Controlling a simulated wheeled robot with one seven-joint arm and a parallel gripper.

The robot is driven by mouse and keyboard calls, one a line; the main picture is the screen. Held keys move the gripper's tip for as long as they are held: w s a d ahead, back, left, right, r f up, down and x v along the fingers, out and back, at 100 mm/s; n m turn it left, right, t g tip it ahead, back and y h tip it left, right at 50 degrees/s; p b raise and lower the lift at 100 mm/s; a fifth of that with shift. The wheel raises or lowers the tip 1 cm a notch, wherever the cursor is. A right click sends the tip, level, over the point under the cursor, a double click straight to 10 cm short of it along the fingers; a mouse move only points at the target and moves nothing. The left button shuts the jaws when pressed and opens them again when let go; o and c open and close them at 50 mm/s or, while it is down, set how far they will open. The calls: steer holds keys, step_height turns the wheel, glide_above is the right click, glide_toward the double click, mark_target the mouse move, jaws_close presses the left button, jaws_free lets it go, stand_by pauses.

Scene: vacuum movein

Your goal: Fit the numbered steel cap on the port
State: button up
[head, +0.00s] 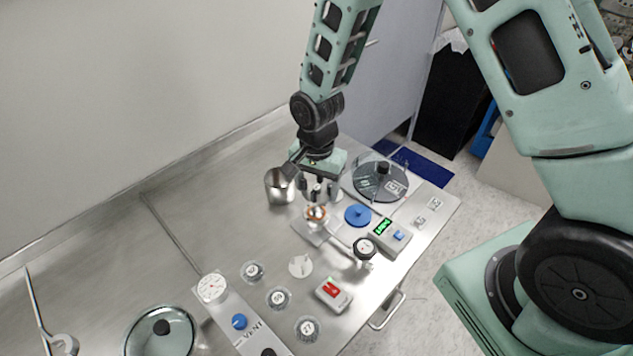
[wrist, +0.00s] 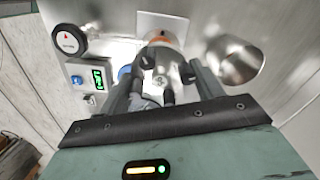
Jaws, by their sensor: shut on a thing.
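My gripper (head: 318,190) points down over the port in the head view, with its fingers just above it. In the wrist view my gripper (wrist: 162,84) is shut on a small grey steel cap (wrist: 159,80), which bears a dark mark I cannot read for certain. The port (head: 316,213) shows a copper-coloured ring on a square metal plate. The ring of the port also shows in the wrist view (wrist: 162,39), just beyond the cap. I cannot tell whether the cap touches the port; the fingers partly hide it.
A steel cup (head: 279,187) stands close left of my gripper. A blue disc (head: 357,215), a clear round lid (head: 381,181), a green-lit display box (head: 390,236) and a dial gauge (head: 364,249) lie to the right. Several round parts and a red-switch box (head: 334,294) sit nearer.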

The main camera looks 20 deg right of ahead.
steer(key=shift+f+b, duration=1.65)
steer(key=shift+f, duration=0.85)
steer(key=shift+f+b, duration=0.45)
steer(key=shift+f, duration=0.1)
stand_by(0.4)
steer(key=o, duration=1.1)
steer(key=shift+r, duration=0.1)
step_height(320, 180, up, 17)
steer(key=b, duration=0.2)
steer(key=shift+r+b, duration=0.15)
steer(key=shift+b, duration=0.25)
